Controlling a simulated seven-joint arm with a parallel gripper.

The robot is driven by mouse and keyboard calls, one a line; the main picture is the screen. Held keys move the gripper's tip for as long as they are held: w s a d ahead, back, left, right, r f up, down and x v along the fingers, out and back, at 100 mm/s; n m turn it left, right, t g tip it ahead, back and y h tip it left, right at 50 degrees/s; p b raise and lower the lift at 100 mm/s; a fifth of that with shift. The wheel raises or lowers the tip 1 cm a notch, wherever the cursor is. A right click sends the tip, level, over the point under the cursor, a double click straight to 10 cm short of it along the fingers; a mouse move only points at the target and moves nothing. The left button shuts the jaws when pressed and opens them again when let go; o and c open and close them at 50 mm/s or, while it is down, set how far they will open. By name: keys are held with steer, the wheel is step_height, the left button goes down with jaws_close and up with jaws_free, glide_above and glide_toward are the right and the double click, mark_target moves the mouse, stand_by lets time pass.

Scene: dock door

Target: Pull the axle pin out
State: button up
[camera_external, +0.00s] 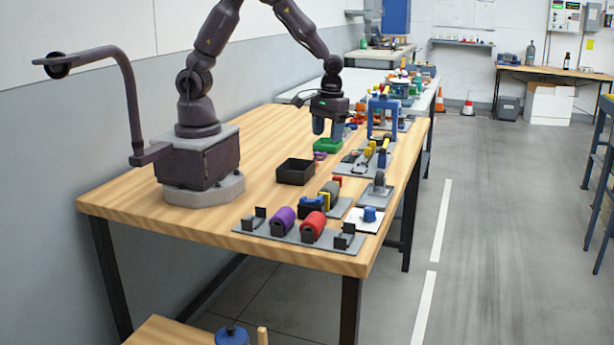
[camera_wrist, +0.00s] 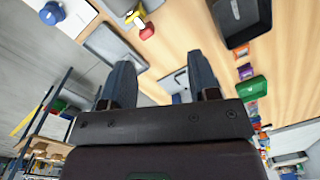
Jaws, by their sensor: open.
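My gripper (camera_external: 328,131) is open and empty, pointing down above the table beyond the black tray. In the wrist view my gripper (camera_wrist: 163,90) shows two dark blue fingers wide apart, with nothing between the tips. A grey caster-like wheel on a grey plate (camera_external: 379,184) stands near the table's right edge, to the right of and nearer than my gripper. I cannot make out the axle pin with certainty in either view. A pale plate with a small blue part (camera_wrist: 177,97) lies below, partly hidden by the fingers.
A black tray (camera_external: 296,171) and a green tray (camera_external: 328,145) lie near my gripper. A blue arch frame (camera_external: 384,115) stands at the right edge. Purple and red rollers (camera_external: 283,221) and a white plate with a blue knob (camera_external: 370,214) sit in front. The table's left half is clear.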

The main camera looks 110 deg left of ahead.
mark_target(338, 178)
steer(key=w+f+n, duration=0.1)
steer(key=f, duration=0.3)
steer(key=w+f+n, duration=0.1)
steer(key=f+n, duration=0.1)
steer(key=f, duration=0.3)
steer(key=a+f+n, duration=0.1)
steer(key=f, duration=0.3)
steer(key=shift+w+f+n+t, duration=0.2)
steer(key=shift+w+n+t, duration=0.2)
jaws_close()
steer(key=a, duration=0.9)
steer(key=shift+a, duration=0.1)
